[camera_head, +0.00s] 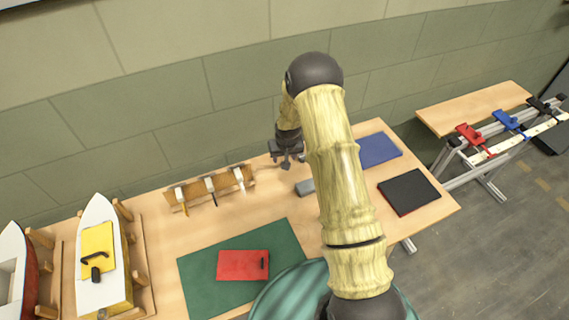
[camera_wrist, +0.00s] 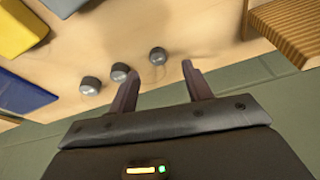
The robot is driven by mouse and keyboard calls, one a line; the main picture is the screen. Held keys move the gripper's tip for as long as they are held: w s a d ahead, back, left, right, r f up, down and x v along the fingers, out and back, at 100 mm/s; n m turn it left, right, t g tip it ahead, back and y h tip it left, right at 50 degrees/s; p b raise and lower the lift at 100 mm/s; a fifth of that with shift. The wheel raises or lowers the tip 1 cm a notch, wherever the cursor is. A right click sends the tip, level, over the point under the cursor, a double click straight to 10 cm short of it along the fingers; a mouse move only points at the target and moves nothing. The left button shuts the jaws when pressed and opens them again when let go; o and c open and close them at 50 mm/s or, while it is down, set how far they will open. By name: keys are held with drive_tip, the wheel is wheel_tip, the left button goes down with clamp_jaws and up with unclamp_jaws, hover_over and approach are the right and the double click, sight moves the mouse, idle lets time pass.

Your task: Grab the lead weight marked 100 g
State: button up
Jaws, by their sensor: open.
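Three small grey round weights stand in a slanting row on the wooden table in the wrist view: a left one (camera_wrist: 90,85), a middle one (camera_wrist: 120,73) and a right one (camera_wrist: 158,56). No marking is readable, so I cannot tell which is the 100 g one. My gripper (camera_wrist: 160,68) is open and empty, its fingers pointing toward the table. The right weight appears between and beyond the fingertips; the middle one is close to the left fingertip. In the head view my gripper (camera_head: 287,164) is above the table's back part, and the weights cannot be made out there.
A ribbed wooden block (camera_wrist: 288,32) lies right in the wrist view, with yellow (camera_wrist: 20,27) and blue (camera_wrist: 18,95) flat items left. In the head view, a wooden rack (camera_head: 208,188) stands left of my gripper, and a green mat (camera_head: 205,270) with a red item (camera_head: 240,265) lies in front.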

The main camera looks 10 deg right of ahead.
drive_tip(key=shift+a+f, duration=0.1)
drive_tip(key=shift+d+p+x, duration=0.15)
drive_tip(key=shift+p+x, duration=0.4)
drive_tip(key=shift+x, duration=0.75)
drive_tip(key=shift+d+p+x, duration=0.1)
drive_tip(key=shift+p+x, duration=0.4)
drive_tip(key=shift+x, duration=0.75)
drive_tip(key=shift+w, duration=0.15)
clamp_jaws()
wheel_tip(320, 180, up, 10)
drive_tip(key=b, duration=0.2)
drive_tip(key=shift+b, duration=0.35)
